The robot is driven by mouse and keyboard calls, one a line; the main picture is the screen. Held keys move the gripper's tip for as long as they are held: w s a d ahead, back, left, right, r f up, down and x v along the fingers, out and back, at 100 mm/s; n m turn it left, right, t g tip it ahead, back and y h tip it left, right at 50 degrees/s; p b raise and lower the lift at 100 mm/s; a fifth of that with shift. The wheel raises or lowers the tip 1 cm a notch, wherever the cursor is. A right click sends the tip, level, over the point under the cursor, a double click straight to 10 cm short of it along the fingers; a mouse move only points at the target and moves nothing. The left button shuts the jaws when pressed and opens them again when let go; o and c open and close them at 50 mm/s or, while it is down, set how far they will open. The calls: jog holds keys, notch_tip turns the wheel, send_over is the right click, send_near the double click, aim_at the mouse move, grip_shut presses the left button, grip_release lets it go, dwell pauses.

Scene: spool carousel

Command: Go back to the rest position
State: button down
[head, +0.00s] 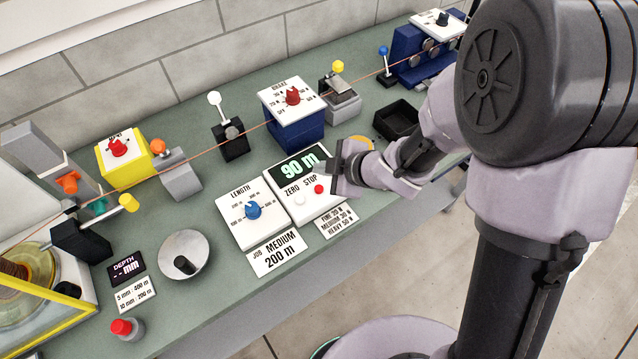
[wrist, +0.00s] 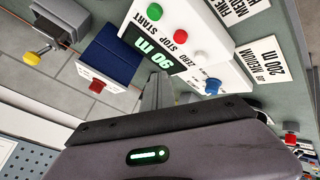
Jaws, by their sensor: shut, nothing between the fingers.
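My gripper (head: 338,170) is shut and empty. In the head view it hangs over the right side of the white control box (head: 285,207), beside the display (head: 300,164) that reads 90 m. I cannot tell whether it touches the box. In the wrist view the fingers (wrist: 157,88) point at the box near the display (wrist: 150,52). The red stop button (head: 319,188) and a white zero button (head: 299,198) show. The green start button (wrist: 153,12) shows only in the wrist view; my gripper hides it in the head view.
A blue length knob (head: 253,210) sits on the white panel to the left. A blue brake block (head: 295,130) with a red knob stands behind. A black tray (head: 396,119) lies at the right. A wire runs above the bench along the back. The floor in front is clear.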

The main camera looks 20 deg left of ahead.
dwell(0.5)
jog(key=w+d+r+m+t+h+b, duration=0.2)
jog(key=d+r+m+h+b, duration=0.15)
jog(key=d+m, duration=0.4)
jog(key=w+d+r+m+t+h+b, duration=0.1)
jog(key=d+r+m+t+h+b, duration=0.3)
jog(key=d, duration=0.7)
jog(key=s+d+r+m+g, duration=0.2)
jog(key=s+d+r+m, duration=0.1)
jog(key=s+d+m, duration=0.25)
jog(key=s+a+m+g+y+b, duration=0.1)
jog(key=s+a+m+g+b, duration=0.1)
jog(key=s+m, duration=0.6)
jog(key=s, duration=0.6)
jog(key=shift+s+m+g, duration=0.3)
jog(key=shift+s, duration=0.1)
